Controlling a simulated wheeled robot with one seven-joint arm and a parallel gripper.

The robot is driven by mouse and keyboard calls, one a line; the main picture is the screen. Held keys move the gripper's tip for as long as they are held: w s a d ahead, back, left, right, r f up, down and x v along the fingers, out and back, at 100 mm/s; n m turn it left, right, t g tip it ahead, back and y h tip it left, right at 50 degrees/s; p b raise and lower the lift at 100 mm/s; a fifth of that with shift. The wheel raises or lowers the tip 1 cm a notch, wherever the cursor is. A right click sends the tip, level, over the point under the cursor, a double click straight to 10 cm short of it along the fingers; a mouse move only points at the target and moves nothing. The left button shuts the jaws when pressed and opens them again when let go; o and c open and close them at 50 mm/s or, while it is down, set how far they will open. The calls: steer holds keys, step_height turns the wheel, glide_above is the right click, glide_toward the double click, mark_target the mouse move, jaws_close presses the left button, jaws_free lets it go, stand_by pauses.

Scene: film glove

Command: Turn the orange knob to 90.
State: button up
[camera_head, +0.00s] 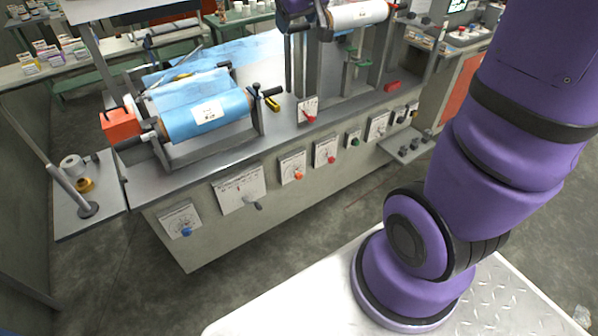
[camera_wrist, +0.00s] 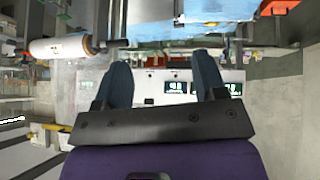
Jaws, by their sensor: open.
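The orange knob (camera_head: 298,176) sits low on a small white dial plate (camera_head: 292,164) on the machine's front panel in the head view. The scale marks are too small to read, so I cannot tell its setting. My gripper (camera_wrist: 166,82) shows in the wrist view with its two fingers apart and nothing between them. It points toward the room and its screens, away from the dials. The head view shows my arm at the right but not my gripper. The orange knob is not recognisable in the wrist view.
Other controls flank the orange knob: a blue knob (camera_head: 186,231), a grey lever (camera_head: 257,205), a red knob (camera_head: 331,159) and a green knob (camera_head: 355,142). A blue film roll (camera_head: 205,112) rests above on the machine. Floor lies clear before the panel.

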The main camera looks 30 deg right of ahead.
steer(key=w+d+f, duration=0.3)
steer(key=w+f, duration=0.4)
steer(key=w, duration=0.1)
steer(key=n+t+y, duration=0.1)
steer(key=t, duration=0.3)
glide_above(300, 177)
steer(key=w+d, duration=0.1)
steer(key=d, duration=0.1)
step_height(300, 177, down, 44)
steer(key=s+a+f+t, duration=0.1)
steer(key=s+f, duration=0.4)
steer(key=f, duration=0.5)
steer(key=s+a+f+t, duration=0.1)
steer(key=s+f, duration=0.4)
steer(key=f, duration=0.4)
steer(key=shift+m, duration=0.3)
steer(key=x, duration=1)
steer(key=shift+w+a+f, duration=0.1)
steer(key=shift+w, duration=0.25)
steer(key=c, duration=0.9)
